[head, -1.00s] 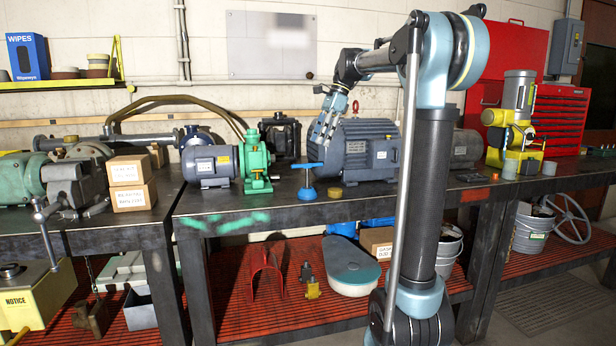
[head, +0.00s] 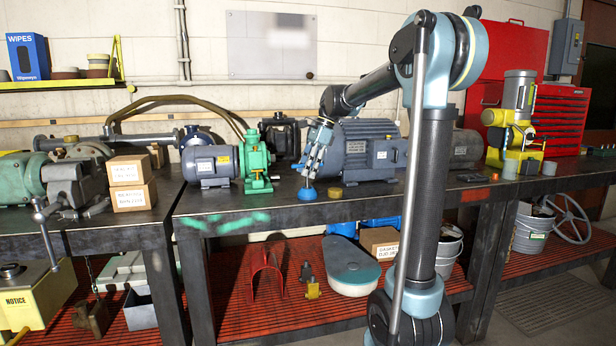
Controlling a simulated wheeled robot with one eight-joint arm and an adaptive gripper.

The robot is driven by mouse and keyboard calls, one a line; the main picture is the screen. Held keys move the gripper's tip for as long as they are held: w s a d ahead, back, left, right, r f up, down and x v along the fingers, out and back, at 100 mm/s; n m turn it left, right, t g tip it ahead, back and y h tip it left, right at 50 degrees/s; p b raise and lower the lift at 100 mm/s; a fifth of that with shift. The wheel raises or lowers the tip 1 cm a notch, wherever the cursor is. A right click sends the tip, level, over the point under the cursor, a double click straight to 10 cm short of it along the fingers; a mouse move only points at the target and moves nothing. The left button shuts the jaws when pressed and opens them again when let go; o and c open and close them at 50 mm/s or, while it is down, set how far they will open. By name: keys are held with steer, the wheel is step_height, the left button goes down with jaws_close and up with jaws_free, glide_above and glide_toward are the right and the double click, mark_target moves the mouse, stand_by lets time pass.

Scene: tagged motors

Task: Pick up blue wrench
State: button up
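The blue tool that fits the wrench stands upright on the workbench in front of the large grey motor. Its round blue foot (head: 308,193) shows below my gripper, and a bit of its blue crossbar seems to show to the left of the fingers. The rest of it is hidden behind the fingers. My gripper (head: 311,171) points down over the tool's upper part, with its fingertips around or just in front of it. I cannot tell whether the fingers touch it or how far apart they are.
The large grey motor (head: 364,151) is close behind and right of my gripper. A green pump (head: 254,160) with a smaller grey motor (head: 209,165) stands to the left. A yellow-brown disc (head: 335,192) lies beside the blue foot. The bench front (head: 290,209) is mostly clear.

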steer(key=shift+f, duration=0.2)
jaws_close()
steer(key=shift+r, duration=0.1)
step_height(320, 180, up, 10)
steer(key=shift+f, duration=0.1)
stand_by(0.5)
steer(key=c, duration=0.6)
jaws_free()
steer(key=shift+c, duration=0.2)
jaws_close()
